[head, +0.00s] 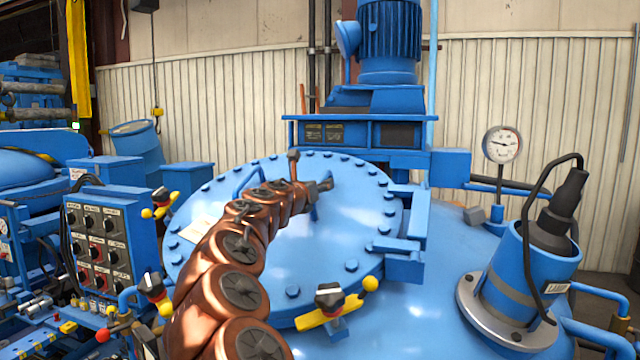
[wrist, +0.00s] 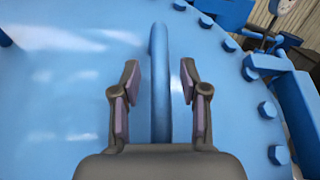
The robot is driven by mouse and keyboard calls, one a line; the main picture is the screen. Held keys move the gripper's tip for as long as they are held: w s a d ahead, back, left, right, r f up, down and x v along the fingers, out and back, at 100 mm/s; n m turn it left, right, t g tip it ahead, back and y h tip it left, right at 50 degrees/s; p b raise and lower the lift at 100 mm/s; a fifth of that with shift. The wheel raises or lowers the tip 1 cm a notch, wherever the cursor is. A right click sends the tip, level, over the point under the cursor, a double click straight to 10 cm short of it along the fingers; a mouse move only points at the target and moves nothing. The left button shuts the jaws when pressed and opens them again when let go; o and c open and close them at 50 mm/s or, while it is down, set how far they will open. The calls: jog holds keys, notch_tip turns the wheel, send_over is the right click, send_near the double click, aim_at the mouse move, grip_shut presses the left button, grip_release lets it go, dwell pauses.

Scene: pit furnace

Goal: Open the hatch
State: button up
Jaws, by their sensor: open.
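The hatch (head: 345,250) is a round blue lid with bolts around its rim, lying on top of the blue furnace, and it looks closed. A hinge block (head: 405,265) sits at its right edge. My gripper (head: 324,186) is over the lid, reached by my copper-coloured arm. In the wrist view, my gripper (wrist: 159,78) is open, with one finger on each side of a blue bar handle (wrist: 160,110) on the lid. A gap shows between the handle and each finger. In the head view the arm and gripper partly hide the handle.
Yellow clamps with dark and red knobs sit at the lid's front edge (head: 335,305) and left side (head: 155,205). A motor (head: 390,40) stands behind. A gauge (head: 501,145) and a cabled cylinder (head: 535,265) are right; a control panel (head: 100,245) is left.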

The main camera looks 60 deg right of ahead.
jog(key=shift+w+d, duration=0.1)
jog(key=shift+d, duration=0.45)
grip_shut()
dwell(0.5)
